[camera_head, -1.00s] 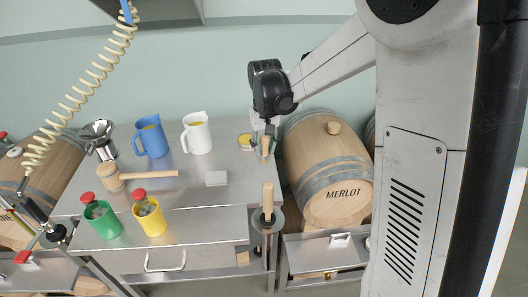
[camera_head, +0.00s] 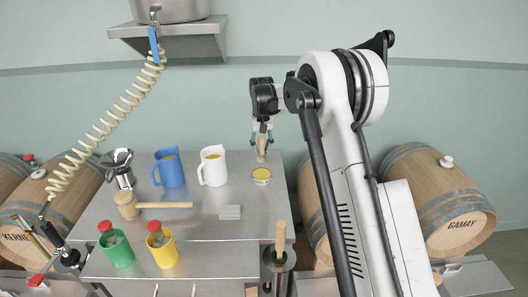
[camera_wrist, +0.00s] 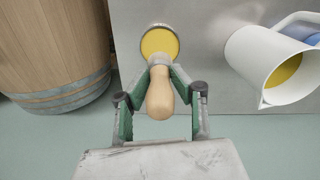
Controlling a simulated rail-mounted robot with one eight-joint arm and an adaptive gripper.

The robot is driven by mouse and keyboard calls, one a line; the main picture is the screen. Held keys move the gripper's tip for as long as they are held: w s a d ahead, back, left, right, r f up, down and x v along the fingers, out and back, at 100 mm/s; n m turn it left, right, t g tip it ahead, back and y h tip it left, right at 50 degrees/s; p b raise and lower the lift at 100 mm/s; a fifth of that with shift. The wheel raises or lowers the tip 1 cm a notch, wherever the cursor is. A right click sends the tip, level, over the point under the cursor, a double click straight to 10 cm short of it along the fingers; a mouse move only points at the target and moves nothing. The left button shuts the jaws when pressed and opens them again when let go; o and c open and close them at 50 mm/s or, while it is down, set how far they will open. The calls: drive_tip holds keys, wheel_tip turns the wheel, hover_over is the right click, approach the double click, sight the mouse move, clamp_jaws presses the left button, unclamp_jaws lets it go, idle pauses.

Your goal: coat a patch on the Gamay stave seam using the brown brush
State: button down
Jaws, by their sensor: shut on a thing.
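My gripper (camera_head: 262,142) is shut on a pale wooden handle (camera_head: 262,152), also clear in the wrist view (camera_wrist: 160,95). I take it for the brush; its bristles and their colour are hidden. It is held just behind a small round tin of yellow stuff (camera_head: 261,175), near the back right of the steel table. In the wrist view the tin (camera_wrist: 160,42) lies just beyond the handle; I cannot tell whether they touch. The Gamay barrel (camera_head: 432,200) lies on its side at the far right, label facing forward, well away from my gripper.
A white jug (camera_head: 212,168) and a blue jug (camera_head: 170,170) stand left of the tin. Another wooden handle (camera_head: 281,238) stands upright at the table's front right.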

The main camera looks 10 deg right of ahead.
sight(262, 160)
drive_tip(key=shift+f+b, duration=0.95)
drive_tip(key=shift+f, duration=2.1)
drive_tip(key=shift+f+b, duration=0.55)
drive_tip(key=shift+b, duration=0.15)
idle(0.9)
drive_tip(key=shift+r, duration=0.15)
drive_tip(key=shift+r+p, duration=0.95)
drive_tip(key=shift+r, duration=2.45)
